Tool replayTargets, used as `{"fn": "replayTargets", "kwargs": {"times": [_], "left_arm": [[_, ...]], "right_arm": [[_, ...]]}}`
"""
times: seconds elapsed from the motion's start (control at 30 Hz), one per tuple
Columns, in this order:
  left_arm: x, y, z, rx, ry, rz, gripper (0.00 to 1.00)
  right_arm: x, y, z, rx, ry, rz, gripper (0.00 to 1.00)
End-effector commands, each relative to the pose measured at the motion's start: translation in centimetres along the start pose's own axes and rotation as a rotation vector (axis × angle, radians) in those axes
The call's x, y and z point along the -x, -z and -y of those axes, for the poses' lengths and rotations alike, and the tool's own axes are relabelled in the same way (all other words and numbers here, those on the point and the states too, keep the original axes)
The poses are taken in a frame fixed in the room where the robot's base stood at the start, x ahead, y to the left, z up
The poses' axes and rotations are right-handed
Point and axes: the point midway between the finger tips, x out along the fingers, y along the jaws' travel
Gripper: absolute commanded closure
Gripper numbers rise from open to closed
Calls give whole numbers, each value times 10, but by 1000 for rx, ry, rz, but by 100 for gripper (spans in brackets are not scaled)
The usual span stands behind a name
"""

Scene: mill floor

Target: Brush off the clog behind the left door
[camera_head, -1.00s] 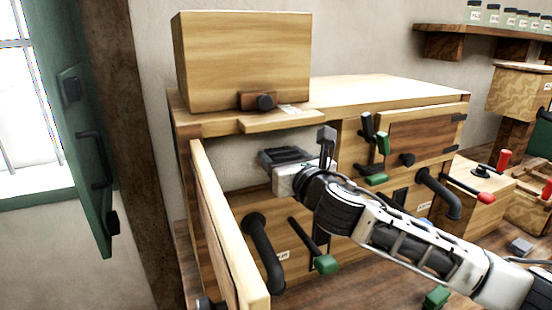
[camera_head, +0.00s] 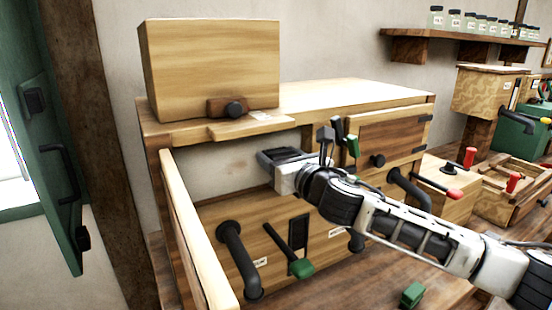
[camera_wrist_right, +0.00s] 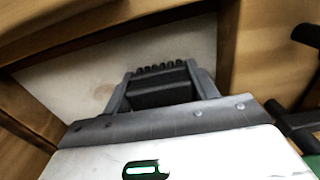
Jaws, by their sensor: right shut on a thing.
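My right gripper (camera_head: 277,156) is shut on a small dark block with a toothed, bristle-like edge, which looks like a brush (camera_wrist_right: 162,84) in the right wrist view. The gripper is at the mouth of the cabinet's open left bay, under the top board. The left door (camera_head: 197,230) stands swung open toward me on the left. Behind it a pale back wall (camera_head: 225,172) shows, with a faint brownish patch on it. I cannot make out a clog for certain; the gripper and bay front hide part of the inside. My left gripper is not in view.
A wooden hopper box (camera_head: 208,70) stands on top.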

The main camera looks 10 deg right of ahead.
Motion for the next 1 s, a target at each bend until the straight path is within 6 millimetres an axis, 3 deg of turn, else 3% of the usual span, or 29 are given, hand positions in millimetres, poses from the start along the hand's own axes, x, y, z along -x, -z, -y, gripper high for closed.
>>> {"fn": "replayTargets", "kwargs": {"times": [0.37, 0.63, 1.0], "left_arm": [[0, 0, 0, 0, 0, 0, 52], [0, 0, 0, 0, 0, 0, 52], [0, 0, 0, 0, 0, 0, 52]], "right_arm": [[0, 0, -32, -1, -7, 1, 60], [0, 0, -42, 0, -6, 2, 60], [0, 1, -70, 0, -6, 1, 60]]}}
